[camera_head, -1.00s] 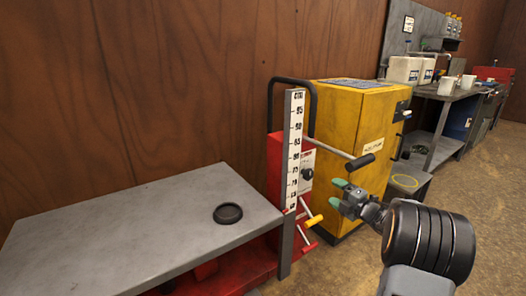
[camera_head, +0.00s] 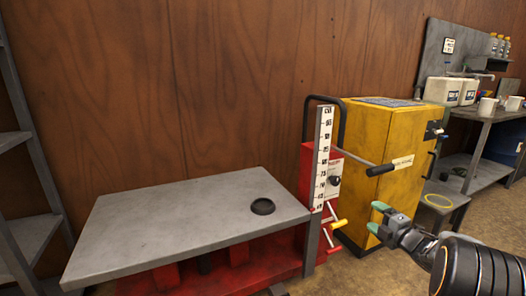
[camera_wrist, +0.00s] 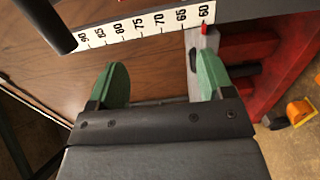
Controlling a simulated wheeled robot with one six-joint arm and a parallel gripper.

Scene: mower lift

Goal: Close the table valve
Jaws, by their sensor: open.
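The lift table has a grey top (camera_head: 170,215) and a red base. At its right end stands a red box with a black round knob (camera_head: 334,180), a yellow-tipped lever (camera_head: 338,223) and a red-tipped lever (camera_head: 333,250). Which of these is the valve is not marked legibly. My gripper (camera_head: 378,217) is open and empty, with green fingertips, to the right of the levers and apart from them. In the wrist view my gripper (camera_wrist: 162,82) points towards the scale (camera_wrist: 150,27); a yellow handle tip (camera_wrist: 301,111) shows at the right, outside the fingers.
A long bar with a black grip (camera_head: 381,169) sticks out above my gripper. A yellow cabinet (camera_head: 385,140) stands behind it. A black round dish (camera_head: 262,206) lies on the table top. Grey shelving (camera_head: 25,190) is at the left; open floor lies at the right.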

